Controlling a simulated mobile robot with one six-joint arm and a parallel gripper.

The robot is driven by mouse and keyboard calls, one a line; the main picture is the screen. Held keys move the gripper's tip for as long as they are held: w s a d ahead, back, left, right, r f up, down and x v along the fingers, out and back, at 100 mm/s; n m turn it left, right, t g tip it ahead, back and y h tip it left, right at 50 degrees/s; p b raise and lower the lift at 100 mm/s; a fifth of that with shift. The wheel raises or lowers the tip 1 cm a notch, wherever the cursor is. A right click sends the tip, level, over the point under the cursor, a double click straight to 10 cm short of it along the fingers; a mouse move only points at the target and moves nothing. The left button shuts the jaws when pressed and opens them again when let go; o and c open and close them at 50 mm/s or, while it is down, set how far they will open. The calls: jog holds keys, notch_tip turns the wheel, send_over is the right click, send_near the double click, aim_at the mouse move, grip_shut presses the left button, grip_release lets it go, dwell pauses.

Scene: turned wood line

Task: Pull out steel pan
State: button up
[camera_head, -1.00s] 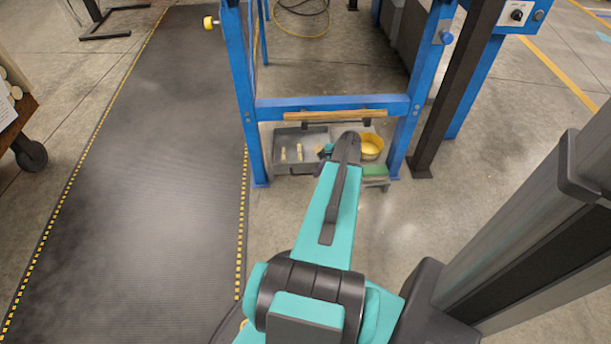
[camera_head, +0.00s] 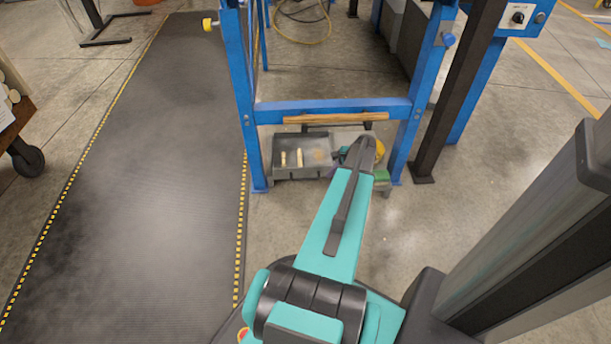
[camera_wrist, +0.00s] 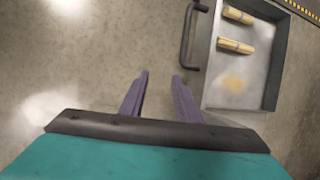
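The steel pan (camera_head: 318,142) is a shallow grey tray on the floor level under the blue frame, with light wooden pieces in it. In the wrist view the pan (camera_wrist: 258,80) lies at the upper right, and its dark bar handle (camera_wrist: 187,38) stands off its left wall. My gripper (camera_wrist: 160,78) is open, with two purple fingers apart and nothing between them. The fingertips are just below the handle's lower end in that picture, beside the pan; their height is unclear. In the head view my arm hides most of the gripper.
The blue frame (camera_head: 280,112) has a crossbar above the pan and posts on both sides. A yellow bowl (camera_head: 380,148) and a green block (camera_head: 381,176) are right of the pan, partly behind my arm. Open concrete floor lies in front; a dark mat (camera_head: 150,180) is left.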

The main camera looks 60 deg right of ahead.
jog(key=b, duration=0.4)
send_near(304, 179)
jog(key=w+x, duration=0.1)
jog(key=x, duration=0.4)
jog(key=shift+b+x, duration=1.15)
jog(key=shift+b, duration=0.1)
